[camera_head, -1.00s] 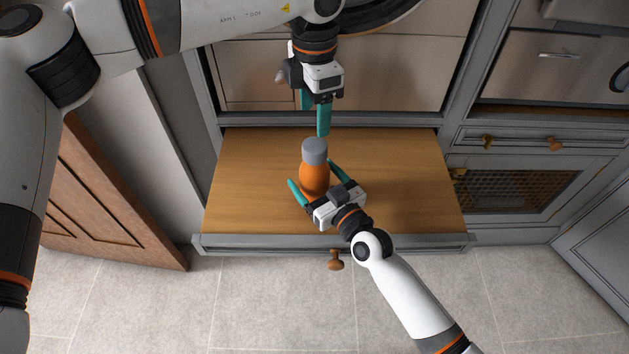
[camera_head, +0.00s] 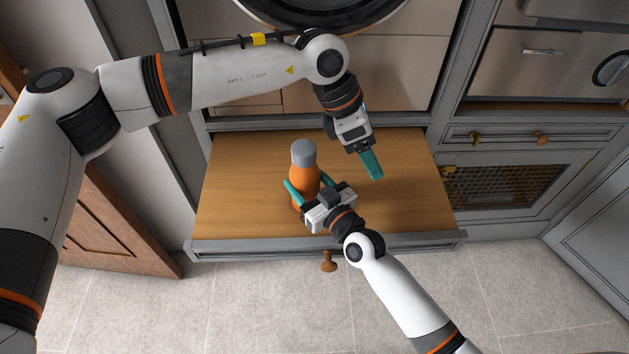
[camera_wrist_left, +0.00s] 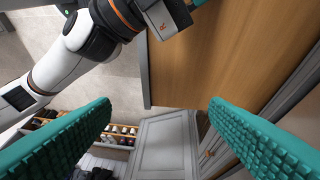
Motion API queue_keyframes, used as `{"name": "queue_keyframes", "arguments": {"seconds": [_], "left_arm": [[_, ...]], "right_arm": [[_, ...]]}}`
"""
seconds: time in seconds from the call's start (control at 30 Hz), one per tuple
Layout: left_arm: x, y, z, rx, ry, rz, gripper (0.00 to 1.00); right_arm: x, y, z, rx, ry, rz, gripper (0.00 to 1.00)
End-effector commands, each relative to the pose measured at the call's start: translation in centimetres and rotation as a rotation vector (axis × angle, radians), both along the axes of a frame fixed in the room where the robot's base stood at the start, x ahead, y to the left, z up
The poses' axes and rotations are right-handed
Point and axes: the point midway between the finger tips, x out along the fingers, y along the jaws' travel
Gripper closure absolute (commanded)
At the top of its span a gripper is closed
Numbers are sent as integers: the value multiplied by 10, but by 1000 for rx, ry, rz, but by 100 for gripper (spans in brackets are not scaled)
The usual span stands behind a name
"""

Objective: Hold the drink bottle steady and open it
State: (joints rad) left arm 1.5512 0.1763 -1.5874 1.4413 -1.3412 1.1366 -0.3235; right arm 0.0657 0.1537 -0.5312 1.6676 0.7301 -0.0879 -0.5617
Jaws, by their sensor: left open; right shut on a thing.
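The drink bottle (camera_head: 304,178) has an orange body and a grey cap (camera_head: 303,152). It stands upright on the wooden drawer surface, left of its middle, with the cap on. My right gripper (camera_head: 308,188) is shut around the bottle's body from the front, one teal finger on each side. My left gripper (camera_head: 371,164) is open and empty, to the right of the bottle and above the board, apart from the cap. Its teal fingers stand wide apart in the left wrist view (camera_wrist_left: 160,125). The bottle does not show in that view; my right arm crosses its top left.
The pulled-out wooden board (camera_head: 410,190) has free room on its right side. A wooden knob (camera_head: 328,261) is on its front. Grey cabinets (camera_head: 540,160) stand to the right, and a brown door (camera_head: 115,220) is at the left.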

Motion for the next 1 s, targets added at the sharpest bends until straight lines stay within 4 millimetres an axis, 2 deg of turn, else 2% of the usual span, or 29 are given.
{"name": "queue_keyframes", "arguments": {"seconds": [0.03, 0.2, 0.33, 0.47, 0.6, 0.73, 0.87, 1.0], "left_arm": [[-17, -25, -7, -118, 6, -59, 30], [-59, -94, 4, -543, -49, -172, 30], [-79, -128, 30, -853, -128, -158, 30], [-87, -144, 61, -1125, -240, -58, 30], [-80, -139, 91, -1344, -386, 145, 30], [-63, -116, 107, -1452, -537, 409, 30], [-43, -79, 104, -1447, -681, 718, 30], [-26, -28, 81, -1303, -807, 1067, 30]], "right_arm": [[0, 0, -1, -1, 1, 0, 82], [0, 0, -1, -1, 2, 0, 82], [0, 0, -1, -1, 2, 0, 82], [0, 0, -1, -1, 2, 0, 82], [0, 0, -1, -1, 2, 0, 82], [0, 0, -1, -1, 2, 0, 82], [0, 0, -1, -1, 2, 0, 82], [0, 0, -1, -1, 2, 0, 82]]}}
